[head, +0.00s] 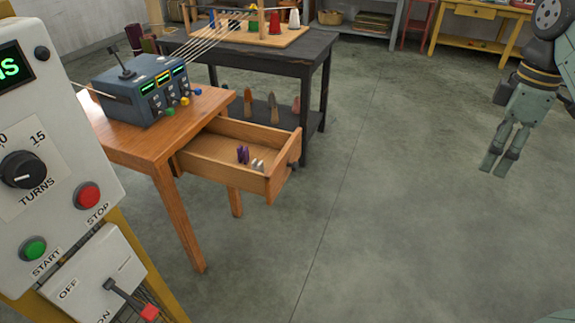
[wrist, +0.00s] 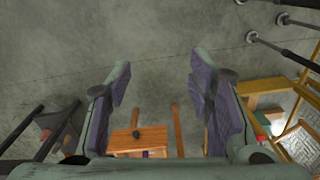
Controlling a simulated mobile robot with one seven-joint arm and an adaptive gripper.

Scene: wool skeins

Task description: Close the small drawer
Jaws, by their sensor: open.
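The small wooden drawer (head: 225,165) is pulled well out of the orange wooden table (head: 150,140) in the head view. A dark knob (head: 294,148) is on its front, and small purple and whitish pieces (head: 248,156) lie inside. My gripper (head: 491,168) is at the upper right of the head view, far to the right of the drawer and apart from it. In the wrist view my gripper (wrist: 160,100) is open and empty, its two fingers wide apart.
A grey-blue box with levers and green displays (head: 145,88) stands on the table. A black table (head: 262,52) is behind. A control panel with buttons (head: 45,190) fills the left foreground. The concrete floor (head: 400,200) between drawer and gripper is clear.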

